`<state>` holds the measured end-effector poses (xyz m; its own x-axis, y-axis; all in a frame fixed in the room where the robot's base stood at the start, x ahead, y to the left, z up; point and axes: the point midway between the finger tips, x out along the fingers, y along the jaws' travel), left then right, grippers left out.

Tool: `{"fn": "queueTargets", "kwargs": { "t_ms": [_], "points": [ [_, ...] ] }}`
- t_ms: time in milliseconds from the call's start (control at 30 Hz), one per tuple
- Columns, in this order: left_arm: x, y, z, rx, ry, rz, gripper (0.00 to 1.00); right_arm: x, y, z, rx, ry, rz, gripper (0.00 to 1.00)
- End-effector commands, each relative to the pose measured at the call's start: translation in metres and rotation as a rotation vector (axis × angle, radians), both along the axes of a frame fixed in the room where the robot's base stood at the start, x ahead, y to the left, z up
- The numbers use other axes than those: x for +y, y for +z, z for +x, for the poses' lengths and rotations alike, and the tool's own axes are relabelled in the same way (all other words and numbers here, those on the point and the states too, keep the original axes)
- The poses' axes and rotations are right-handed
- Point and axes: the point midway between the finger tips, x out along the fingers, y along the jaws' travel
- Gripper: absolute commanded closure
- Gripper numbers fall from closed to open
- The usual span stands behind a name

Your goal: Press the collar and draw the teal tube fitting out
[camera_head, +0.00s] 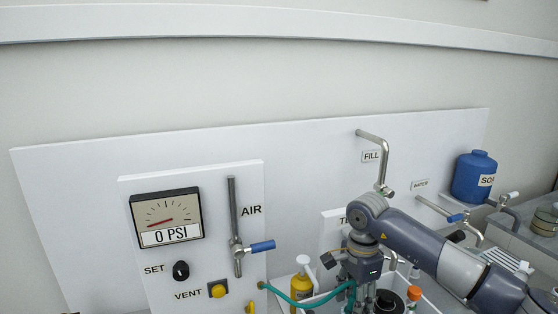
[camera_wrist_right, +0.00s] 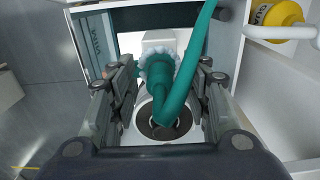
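The teal tube (camera_head: 305,301) loops from the air panel to under my right gripper in the head view. In the right wrist view the teal tube (camera_wrist_right: 201,45) bends into a teal fitting (camera_wrist_right: 160,75) with a pale, scalloped collar (camera_wrist_right: 155,58). My right gripper (camera_wrist_right: 165,82) is open, with one finger on each side of the fitting. Gaps show between the fingers and the fitting, though contact on the left is hard to tell. In the head view my right gripper (camera_head: 362,296) hides the fitting. My left gripper is not in view.
The air panel (camera_head: 252,185) has a gauge (camera_head: 166,218) reading 0 PSI, a blue-handled valve (camera_head: 262,246), a set knob (camera_head: 181,271) and a yellow vent button (camera_head: 218,290). A yellow bottle (camera_head: 301,287) stands just left of my right gripper. A black-topped round part (camera_wrist_right: 158,118) lies below the fitting.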

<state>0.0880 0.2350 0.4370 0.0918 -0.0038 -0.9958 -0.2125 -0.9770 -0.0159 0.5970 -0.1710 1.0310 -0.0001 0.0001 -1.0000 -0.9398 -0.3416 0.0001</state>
Motion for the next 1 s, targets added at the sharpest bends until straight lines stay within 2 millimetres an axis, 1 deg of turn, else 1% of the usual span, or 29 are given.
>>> {"fn": "queueTargets", "kwargs": {
  "t_ms": [33,67,100,167,467,1000],
  "points": [
    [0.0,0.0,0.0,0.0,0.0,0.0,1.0,0.0,0.0,0.0,0.0,0.0,0.0,0.71],
    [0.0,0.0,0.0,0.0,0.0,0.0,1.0,0.0,0.0,0.0,0.0,0.0,0.0,0.78],
    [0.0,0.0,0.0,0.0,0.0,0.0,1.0,0.0,0.0,0.0,0.0,0.0,0.0,0.87],
    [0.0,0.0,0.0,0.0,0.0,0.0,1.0,0.0,0.0,0.0,0.0,0.0,0.0,1.0],
    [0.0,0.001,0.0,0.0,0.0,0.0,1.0,0.0,0.003,0.0,0.0,0.0,0.0,1.0],
    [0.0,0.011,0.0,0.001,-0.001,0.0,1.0,0.0,0.024,0.0,0.0,0.0,0.0,1.0]
  ]
}}
